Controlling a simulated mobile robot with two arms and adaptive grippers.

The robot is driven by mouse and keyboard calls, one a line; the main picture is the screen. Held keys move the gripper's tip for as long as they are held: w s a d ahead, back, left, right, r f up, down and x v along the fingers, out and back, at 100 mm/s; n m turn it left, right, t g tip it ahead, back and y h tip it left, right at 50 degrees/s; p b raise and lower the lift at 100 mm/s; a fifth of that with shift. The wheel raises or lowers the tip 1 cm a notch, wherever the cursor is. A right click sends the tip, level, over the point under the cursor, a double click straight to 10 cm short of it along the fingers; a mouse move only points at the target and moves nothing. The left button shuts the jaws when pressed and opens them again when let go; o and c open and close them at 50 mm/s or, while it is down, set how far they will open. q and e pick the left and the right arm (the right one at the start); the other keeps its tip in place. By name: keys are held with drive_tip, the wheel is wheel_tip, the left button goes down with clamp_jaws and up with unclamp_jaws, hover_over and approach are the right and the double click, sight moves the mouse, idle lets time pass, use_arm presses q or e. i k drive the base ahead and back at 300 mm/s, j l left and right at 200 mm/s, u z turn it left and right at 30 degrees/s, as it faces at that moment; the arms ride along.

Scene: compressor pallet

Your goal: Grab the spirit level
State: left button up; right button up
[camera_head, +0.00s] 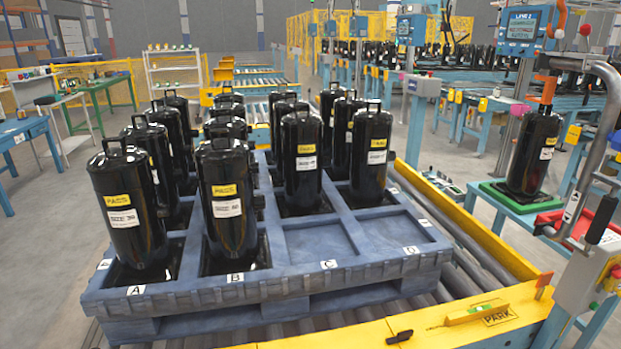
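A small yellow spirit level (469,315) with a greenish section lies on the yellow front ledge (440,336) of the roller conveyor, at the lower right of the head view. It lies at a slight slant, just left of the "PARK" lettering on the ledge. Nothing covers it. Neither of my grippers shows in this view.
A small black object (399,337) lies on the ledge left of the level. Behind the ledge, a blue pallet (270,290) carries several tall black compressors (229,200). A post with a curved grey handle (600,150) stands at the right, beside a green-topped stand (500,197).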

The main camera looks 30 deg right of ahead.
sight(494, 308)
drive_tip(key=l+z, duration=0.15)
drive_tip(key=z, duration=2)
drive_tip(key=i+l, duration=0.15)
drive_tip(key=i, duration=0.15)
drive_tip(key=i+l+z, duration=0.15)
drive_tip(key=i, duration=0.1)
